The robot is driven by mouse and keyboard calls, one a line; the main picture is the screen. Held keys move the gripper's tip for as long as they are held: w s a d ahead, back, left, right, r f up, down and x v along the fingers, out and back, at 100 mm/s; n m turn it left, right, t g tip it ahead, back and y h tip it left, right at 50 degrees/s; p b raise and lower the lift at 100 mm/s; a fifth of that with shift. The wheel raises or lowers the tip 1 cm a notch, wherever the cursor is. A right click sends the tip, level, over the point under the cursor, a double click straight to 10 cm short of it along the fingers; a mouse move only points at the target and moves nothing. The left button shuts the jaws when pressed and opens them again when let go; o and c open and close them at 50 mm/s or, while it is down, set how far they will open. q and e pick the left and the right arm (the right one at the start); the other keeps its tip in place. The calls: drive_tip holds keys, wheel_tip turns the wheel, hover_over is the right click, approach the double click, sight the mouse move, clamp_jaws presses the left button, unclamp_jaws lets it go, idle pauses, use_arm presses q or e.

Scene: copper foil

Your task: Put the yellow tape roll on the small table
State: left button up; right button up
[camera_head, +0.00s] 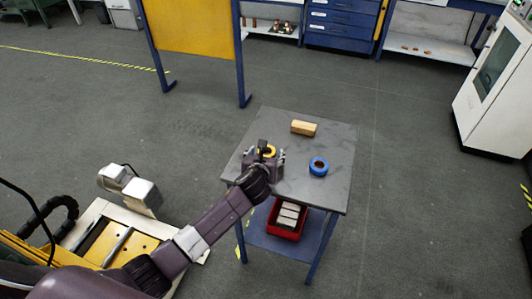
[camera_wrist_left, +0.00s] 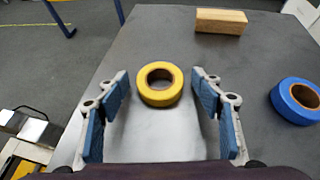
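The yellow tape roll (camera_wrist_left: 146,94) lies flat on the grey top of the small table (camera_head: 334,181), near its left side. In the head view the roll (camera_head: 270,150) is partly hidden behind my left gripper (camera_head: 264,152). In the left wrist view my left gripper (camera_wrist_left: 160,92) is open, with its blue-padded fingers on either side of the roll. Clear gaps show between the roll and both fingers. I cannot tell the gripper's exact height above the table. My right gripper is in neither view.
A blue tape roll (camera_head: 318,166) lies to the right on the table, and a wooden block (camera_head: 303,127) lies at the back. A red bin (camera_head: 287,221) sits on the lower shelf. A yellow panel (camera_head: 192,27) on blue legs stands behind; a white machine (camera_head: 497,91) stands at the right.

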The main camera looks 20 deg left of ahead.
use_arm(q)
drive_tip(key=shift+r, duration=0.2)
drive_tip(key=p+v, duration=0.1)
drive_tip(key=v, duration=1.1)
drive_tip(key=shift+s, duration=0.1)
